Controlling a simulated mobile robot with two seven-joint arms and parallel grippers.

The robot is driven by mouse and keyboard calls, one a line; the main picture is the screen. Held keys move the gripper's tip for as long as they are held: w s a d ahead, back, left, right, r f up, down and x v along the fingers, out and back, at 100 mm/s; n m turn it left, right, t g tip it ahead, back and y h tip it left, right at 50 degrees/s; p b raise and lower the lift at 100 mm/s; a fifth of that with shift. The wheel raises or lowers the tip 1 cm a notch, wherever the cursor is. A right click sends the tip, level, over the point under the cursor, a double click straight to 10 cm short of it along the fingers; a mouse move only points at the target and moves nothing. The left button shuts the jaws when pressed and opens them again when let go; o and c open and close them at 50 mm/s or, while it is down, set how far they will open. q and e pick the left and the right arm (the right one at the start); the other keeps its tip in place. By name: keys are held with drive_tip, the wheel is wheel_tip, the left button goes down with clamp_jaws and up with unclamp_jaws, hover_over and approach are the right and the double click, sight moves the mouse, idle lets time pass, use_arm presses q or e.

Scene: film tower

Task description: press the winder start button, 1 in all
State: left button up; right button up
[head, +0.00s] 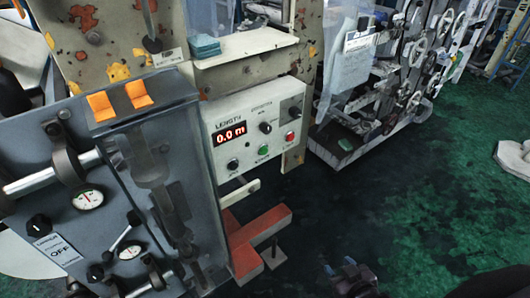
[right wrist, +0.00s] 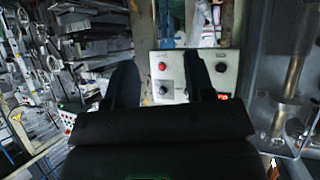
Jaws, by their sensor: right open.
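The grey control box (head: 256,125) is on the machine in the head view, with a red LENGTH display (head: 230,133) reading 0.0 m. A green button (head: 263,149), which looks like the start button, sits between a black knob (head: 233,164) and a red button (head: 290,136). My right gripper (head: 345,272) is at the bottom edge, below and right of the box, apart from it. In the right wrist view its open, empty fingers frame the box (right wrist: 183,82), seen upside down; the red button (right wrist: 162,66) shows and a finger seems to hide the green one. My left gripper is out of view.
A white shelf (head: 245,46) with a teal stack (head: 205,45) is above the box. An orange-red bracket (head: 257,240) projects below it. A grey panel with gauges (head: 90,199) stands at left. Green floor (head: 425,190) is open at right.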

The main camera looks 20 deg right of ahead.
clamp_jaws()
idle(1.4)
